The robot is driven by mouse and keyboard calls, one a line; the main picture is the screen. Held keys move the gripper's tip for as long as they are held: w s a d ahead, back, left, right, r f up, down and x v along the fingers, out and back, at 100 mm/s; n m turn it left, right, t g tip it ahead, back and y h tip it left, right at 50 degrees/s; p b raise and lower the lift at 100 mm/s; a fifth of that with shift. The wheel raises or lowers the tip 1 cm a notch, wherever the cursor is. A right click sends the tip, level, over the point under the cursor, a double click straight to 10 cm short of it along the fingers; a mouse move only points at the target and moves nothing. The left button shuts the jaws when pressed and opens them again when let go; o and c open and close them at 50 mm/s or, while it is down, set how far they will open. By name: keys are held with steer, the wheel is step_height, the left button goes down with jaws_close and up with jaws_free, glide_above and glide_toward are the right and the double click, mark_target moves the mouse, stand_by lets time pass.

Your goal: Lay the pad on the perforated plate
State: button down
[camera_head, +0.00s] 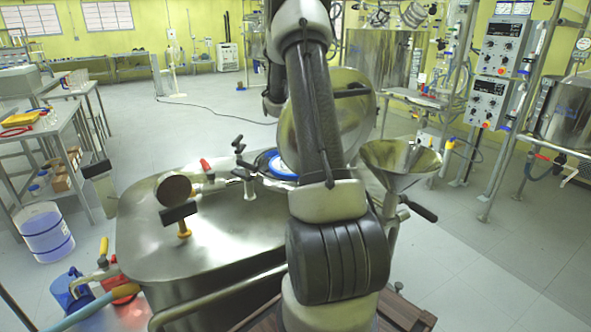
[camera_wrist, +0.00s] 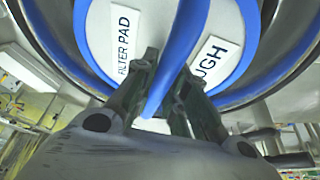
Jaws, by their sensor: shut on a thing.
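The pad is a round white disc with a blue rim and a raised blue strip across it. It shows in the wrist view (camera_wrist: 155,38), with labels reading "FILTER PAD" and, partly hidden, "…UGH". My gripper (camera_wrist: 162,92) is shut on the blue strip. In the head view the pad (camera_head: 268,162) shows in part at the steel vessel's (camera_head: 235,235) open round mouth, behind my arm, which hides my gripper there. A curved steel rim (camera_wrist: 292,85) surrounds the pad in the wrist view. The perforated plate cannot be made out, and I cannot tell whether the pad touches it.
The vessel's round lid (camera_head: 352,115) stands raised behind the mouth. A steel funnel (camera_head: 400,162) is close on the right. Valves and a round fitting (camera_head: 174,189) rise from the vessel top on the left.

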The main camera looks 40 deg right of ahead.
steer(key=shift+f, duration=2.3)
steer(key=shift+f, duration=0.15)
steer(key=c, duration=1.4)
jaws_free()
steer(key=shift+c, duration=0.2)
steer(key=shift+a+r, duration=0.1)
steer(key=shift+r, duration=0.3)
steer(key=v, duration=1.1)
steer(key=shift+a+r, duration=0.1)
steer(key=shift+r, duration=0.15)
